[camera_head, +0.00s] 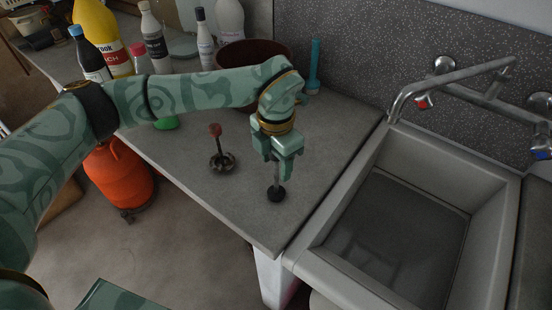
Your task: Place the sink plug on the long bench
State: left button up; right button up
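The sink plug (277,194) is a small black round piece with a thin grey stem, at the front right part of the long grey bench (205,190). My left gripper (277,168) points down over the bench, with its fingers around the plug's stem; it looks shut on it. The plug's black end is just below the fingertips, at or very near the bench top; I cannot tell whether it touches. My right gripper is not in view.
A red-knobbed tool with a dark base (222,162) stands left of the plug. Several bottles, a dark red bowl (262,52) and a teal upright object (314,68) are at the back. The sink (400,235) is right, its tap (450,78) above. An orange gas cylinder (120,175) stands below left.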

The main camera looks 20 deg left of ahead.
pick_arm(q)
notch_tip(320, 180, up, 12)
jog(key=shift+r+p, duration=0.2)
jog(key=shift+p, duration=0.2)
dwell(0.6)
